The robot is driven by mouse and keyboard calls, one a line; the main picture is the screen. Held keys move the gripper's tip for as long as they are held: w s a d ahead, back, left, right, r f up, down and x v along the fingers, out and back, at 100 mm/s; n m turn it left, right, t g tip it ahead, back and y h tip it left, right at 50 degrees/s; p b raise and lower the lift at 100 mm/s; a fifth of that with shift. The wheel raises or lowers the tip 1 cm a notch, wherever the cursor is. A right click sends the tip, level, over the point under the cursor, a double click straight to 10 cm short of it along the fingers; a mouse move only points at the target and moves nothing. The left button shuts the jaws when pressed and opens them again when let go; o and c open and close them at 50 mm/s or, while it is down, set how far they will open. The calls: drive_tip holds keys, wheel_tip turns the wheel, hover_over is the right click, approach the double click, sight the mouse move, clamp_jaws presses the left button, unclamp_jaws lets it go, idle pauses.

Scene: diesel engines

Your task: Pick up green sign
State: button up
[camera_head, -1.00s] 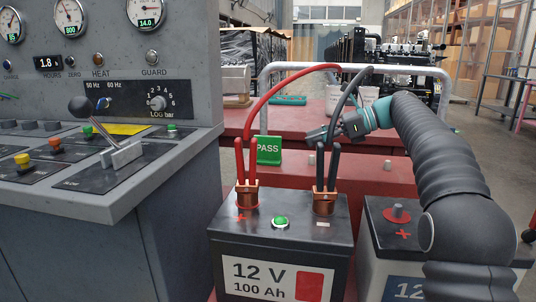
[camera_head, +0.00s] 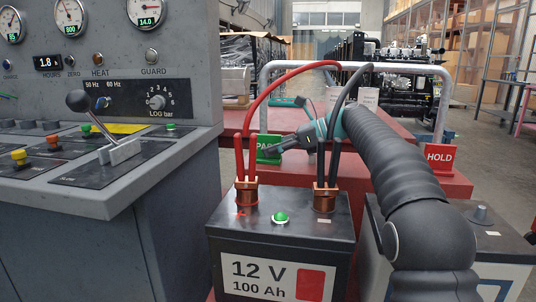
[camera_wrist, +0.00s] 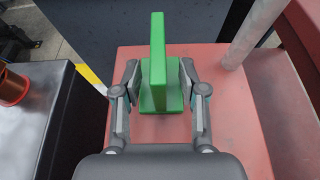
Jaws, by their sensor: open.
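The green sign (camera_head: 268,155), marked PASS, stands upright on the red surface, behind the battery and its red cable. In the wrist view the green sign (camera_wrist: 158,65) is an upright plate on a square green base. My gripper (camera_head: 281,147) reaches it from the right in the head view and covers part of its lettering. In the wrist view my gripper (camera_wrist: 160,84) is open, with one finger on each side of the sign. Gaps show between the fingers and the upright plate. Whether a finger touches the base edge, I cannot tell.
A black 12 V battery (camera_head: 280,240) with red and black cables stands in front. A red HOLD sign (camera_head: 439,158) stands to the right. A grey metal rail (camera_head: 355,67) arches over the red platform (camera_wrist: 237,130). The control console (camera_head: 120,150) is at the left.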

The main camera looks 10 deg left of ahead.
drive_tip(key=shift+x, duration=1.05)
clamp_jaws()
